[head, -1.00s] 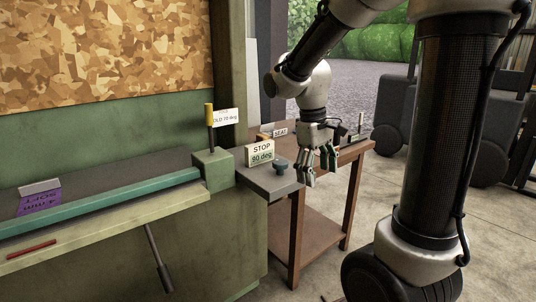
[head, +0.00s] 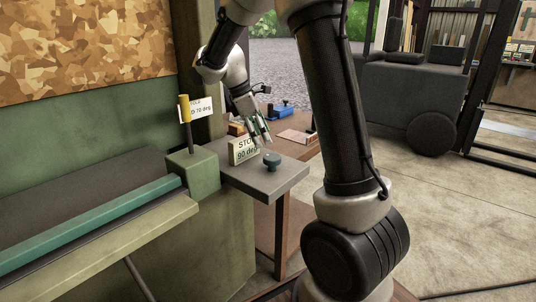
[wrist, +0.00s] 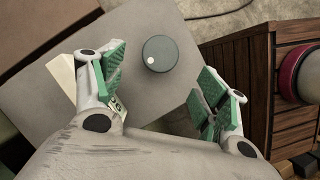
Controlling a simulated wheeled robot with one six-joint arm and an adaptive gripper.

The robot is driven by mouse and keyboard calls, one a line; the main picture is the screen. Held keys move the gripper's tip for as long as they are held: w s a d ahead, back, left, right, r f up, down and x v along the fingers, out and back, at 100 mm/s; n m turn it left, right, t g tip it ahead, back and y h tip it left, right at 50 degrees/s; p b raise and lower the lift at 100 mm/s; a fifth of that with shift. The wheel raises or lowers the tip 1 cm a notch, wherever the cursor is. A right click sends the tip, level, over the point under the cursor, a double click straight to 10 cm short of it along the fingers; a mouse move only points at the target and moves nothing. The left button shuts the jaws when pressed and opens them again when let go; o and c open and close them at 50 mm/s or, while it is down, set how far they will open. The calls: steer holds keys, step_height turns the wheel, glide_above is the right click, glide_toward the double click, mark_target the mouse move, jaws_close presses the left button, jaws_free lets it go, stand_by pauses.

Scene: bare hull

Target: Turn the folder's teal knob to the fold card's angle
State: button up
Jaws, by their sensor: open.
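The teal knob (head: 272,160) stands on the grey shelf (head: 262,182) at the folder's right end. In the wrist view the knob (wrist: 159,54) is round, with a white dot near its lower left edge. A STOP card (head: 243,150) reading "90 deg" stands behind and left of the knob. The fold card (head: 200,110), partly cut by a yellow-topped post, reads about "70 deg". My gripper (head: 260,137) is open, above and behind the knob. In the wrist view the knob lies ahead of my gripper (wrist: 160,88), between its green-padded fingers, and I see no contact.
The green folder's teal bar (head: 90,222) runs along the left. A brown wooden table (head: 285,222) stands behind the shelf, with a blue tool (head: 283,112) and a pinkish board (head: 295,136) on it. Concrete floor is open at right.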

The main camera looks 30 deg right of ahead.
mark_target(272, 156)
steer(key=x, duration=0.8)
steer(key=shift+a, duration=0.1)
steer(key=c, duration=1)
